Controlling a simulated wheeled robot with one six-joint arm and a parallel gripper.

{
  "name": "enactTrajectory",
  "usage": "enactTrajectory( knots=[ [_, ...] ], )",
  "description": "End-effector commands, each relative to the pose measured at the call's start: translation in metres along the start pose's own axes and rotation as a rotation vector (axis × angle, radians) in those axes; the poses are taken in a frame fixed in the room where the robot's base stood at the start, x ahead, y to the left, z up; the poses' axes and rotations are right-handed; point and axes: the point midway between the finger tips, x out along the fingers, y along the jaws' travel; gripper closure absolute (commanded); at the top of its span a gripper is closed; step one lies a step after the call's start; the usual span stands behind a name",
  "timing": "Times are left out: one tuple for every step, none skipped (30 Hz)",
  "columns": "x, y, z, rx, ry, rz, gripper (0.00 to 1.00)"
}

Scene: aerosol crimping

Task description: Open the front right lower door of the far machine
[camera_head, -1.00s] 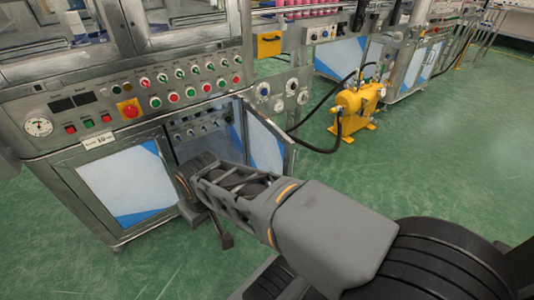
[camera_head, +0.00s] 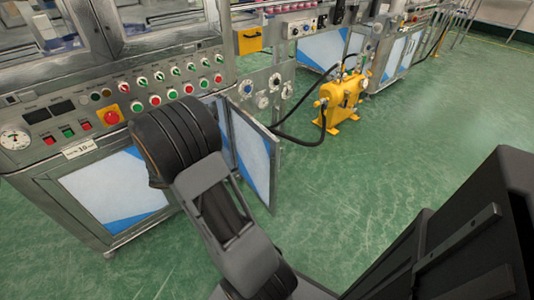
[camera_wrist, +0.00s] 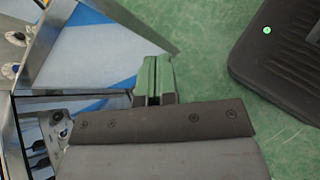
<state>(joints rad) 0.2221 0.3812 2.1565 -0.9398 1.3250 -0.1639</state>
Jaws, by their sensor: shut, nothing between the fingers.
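The lower right door (camera_head: 250,150) of the control-panel machine (camera_head: 165,82) stands wide open, swung outward, its panel white and blue. In the wrist view the door panel (camera_wrist: 95,52) fills the upper left. My gripper (camera_wrist: 155,66) is shut and empty, its green-tinted fingertips overlapping the door's lower right part in that view. I cannot tell whether they touch it. In the head view my arm hides the gripper and most of the cabinet opening. The closed lower left door (camera_head: 112,188) is to the left of the opening.
A yellow pump (camera_head: 342,100) with black hoses stands on the floor to the right of the open door. Another machine (camera_head: 395,60) stands behind it. Green floor (camera_head: 420,130) is clear at the right. A dark pad-like shape is at the wrist view's upper right.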

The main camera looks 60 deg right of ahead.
Motion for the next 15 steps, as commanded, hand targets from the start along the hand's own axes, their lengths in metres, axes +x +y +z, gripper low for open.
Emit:
enactTrajectory(
  knots=[
    [0.015, 0.011, -0.005, -0.067, -0.085, 0.034, 1.0],
    [0.022, 0.018, -0.008, -0.105, -0.132, 0.061, 1.0],
    [0.032, 0.026, -0.012, -0.153, -0.189, 0.094, 1.0],
    [0.038, 0.031, -0.015, -0.187, -0.227, 0.118, 1.0],
    [0.045, 0.036, -0.019, -0.218, -0.263, 0.141, 1.0],
    [0.052, 0.042, -0.023, -0.257, -0.307, 0.169, 1.0],
    [0.058, 0.045, -0.027, -0.286, -0.335, 0.189, 1.0],
    [0.062, 0.049, -0.03, -0.31, -0.362, 0.207, 1.0],
    [0.069, 0.052, -0.034, -0.34, -0.392, 0.229, 1.0],
    [0.072, 0.054, -0.037, -0.359, -0.413, 0.244, 1.0],
    [0.076, 0.056, -0.04, -0.377, -0.429, 0.258, 1.0],
    [0.08, 0.058, -0.043, -0.398, -0.45, 0.273, 1.0],
    [0.082, 0.059, -0.045, -0.41, -0.462, 0.283, 1.0],
    [0.085, 0.06, -0.047, -0.422, -0.472, 0.292, 1.0],
    [0.087, 0.061, -0.049, -0.432, -0.483, 0.301, 1.0]
  ],
)
